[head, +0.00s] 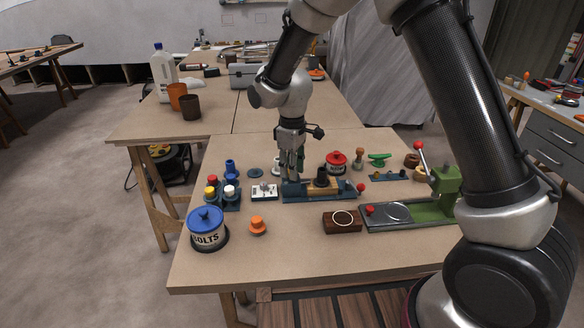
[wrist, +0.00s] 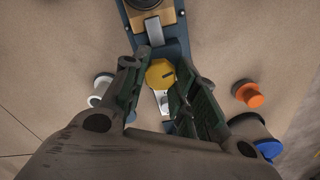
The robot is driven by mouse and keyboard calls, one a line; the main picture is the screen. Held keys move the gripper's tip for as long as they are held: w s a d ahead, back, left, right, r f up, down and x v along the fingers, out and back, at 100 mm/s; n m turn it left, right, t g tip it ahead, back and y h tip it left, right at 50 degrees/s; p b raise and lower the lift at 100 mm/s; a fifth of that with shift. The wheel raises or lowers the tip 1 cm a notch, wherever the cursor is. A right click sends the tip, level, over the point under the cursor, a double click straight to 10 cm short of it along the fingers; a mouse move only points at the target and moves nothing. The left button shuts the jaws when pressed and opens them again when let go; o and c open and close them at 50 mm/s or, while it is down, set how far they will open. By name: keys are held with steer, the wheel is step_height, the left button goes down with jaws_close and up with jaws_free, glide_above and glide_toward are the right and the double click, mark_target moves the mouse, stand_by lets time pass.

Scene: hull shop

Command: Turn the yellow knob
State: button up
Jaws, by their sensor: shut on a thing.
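The yellow knob (wrist: 160,73) shows in the wrist view, round with a dark mark on its top, at the end of a blue fixture (wrist: 177,45). My gripper (wrist: 161,66) is shut on it, one dark green finger on each side. In the head view my gripper (head: 291,174) points down at the left end of the blue fixture (head: 325,195), and its fingers hide the knob there. How far the knob is turned, I cannot tell.
A red-lidded pot (head: 337,162) is behind right; a green lever press (head: 440,200) is right.

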steer(key=m, duration=1.1)
steer(key=shift+m, duration=1.9)
steer(key=o, duration=1.1)
steer(key=shift+c, duration=0.2)
step_height(320, 180, up, 12)
